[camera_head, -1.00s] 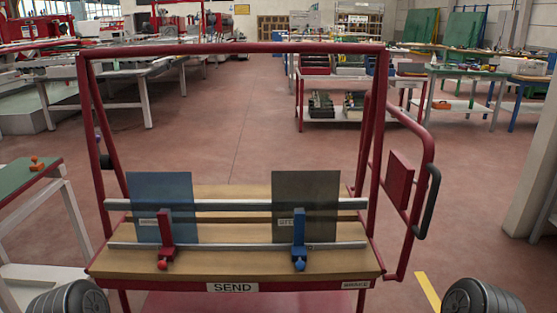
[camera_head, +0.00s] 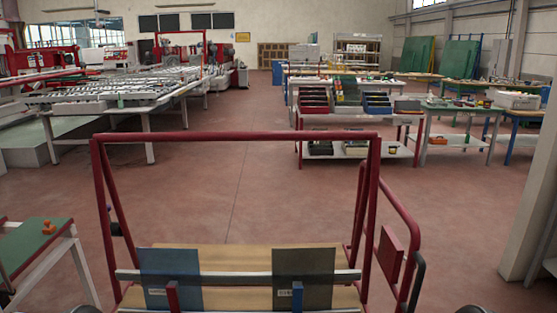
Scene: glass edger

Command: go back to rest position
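A red-framed cart (camera_head: 235,136) stands in front of me. A blue glass pane (camera_head: 169,265) and a dark grey glass pane (camera_head: 304,262) stand upright on its wooden deck, against a grey rail (camera_head: 230,278). A red clamp (camera_head: 172,294) is in front of the blue pane and a blue clamp (camera_head: 297,294) in front of the grey one. Neither gripper is in view. Only small dark rounded parts, perhaps of my arms, show at the bottom edge.
A green-topped table (camera_head: 30,246) with an orange object (camera_head: 48,227) is at the left. A workbench with bins (camera_head: 355,120) stands behind the cart at right. A pillar (camera_head: 526,190) rises at far right. Open red floor (camera_head: 220,110) lies beyond the cart.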

